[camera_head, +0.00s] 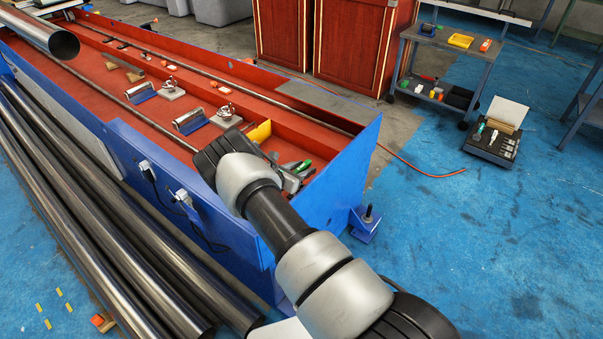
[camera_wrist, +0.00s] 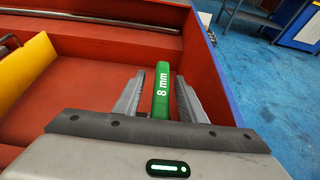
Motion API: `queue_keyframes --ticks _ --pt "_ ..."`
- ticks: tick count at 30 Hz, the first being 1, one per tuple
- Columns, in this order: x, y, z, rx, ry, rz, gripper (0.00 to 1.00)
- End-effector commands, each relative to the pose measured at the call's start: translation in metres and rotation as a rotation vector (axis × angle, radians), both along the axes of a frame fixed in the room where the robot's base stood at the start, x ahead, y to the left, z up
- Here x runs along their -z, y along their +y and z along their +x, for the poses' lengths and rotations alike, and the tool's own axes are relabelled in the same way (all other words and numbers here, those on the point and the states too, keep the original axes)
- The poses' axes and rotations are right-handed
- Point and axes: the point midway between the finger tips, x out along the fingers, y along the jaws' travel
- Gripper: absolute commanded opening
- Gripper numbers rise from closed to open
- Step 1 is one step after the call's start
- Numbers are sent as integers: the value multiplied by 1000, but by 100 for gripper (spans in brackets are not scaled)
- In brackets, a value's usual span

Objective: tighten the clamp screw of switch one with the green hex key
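The green hex key (camera_wrist: 162,92), marked 8 mm, stands in the red trough in the wrist view, its handle between my gripper's fingers (camera_wrist: 161,90). A narrow gap shows beside the handle, so the fingers look open around it. In the head view my gripper (camera_head: 291,178) is at the trough's near right end, with a bit of green (camera_head: 304,166) beside it. Two grey box-like units with cables, possibly the switches, sit on the blue side wall, one further left (camera_head: 147,170) and one nearer (camera_head: 184,197). Their clamp screws cannot be made out.
A yellow plate (camera_head: 260,132) stands across the red trough close to my gripper. The blue end wall (camera_head: 352,165) rises just right of it. Silver fittings (camera_head: 190,121) lie in the trough further left. Long steel tubes (camera_head: 110,230) run along the front.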

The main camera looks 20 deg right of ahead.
Motion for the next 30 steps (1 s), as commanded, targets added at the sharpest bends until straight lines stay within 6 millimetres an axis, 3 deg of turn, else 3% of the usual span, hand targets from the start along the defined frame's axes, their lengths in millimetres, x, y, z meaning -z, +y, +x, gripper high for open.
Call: queue_keyframes --ticks 1,6,14,21,30 --pt "9 -6 1 2 1 0 38" --pt "13 -20 11 3 -1 1 38" --pt "13 -21 12 2 0 0 38" --pt "13 -21 12 3 -1 1 0" --pt "9 -21 13 2 -3 0 0"
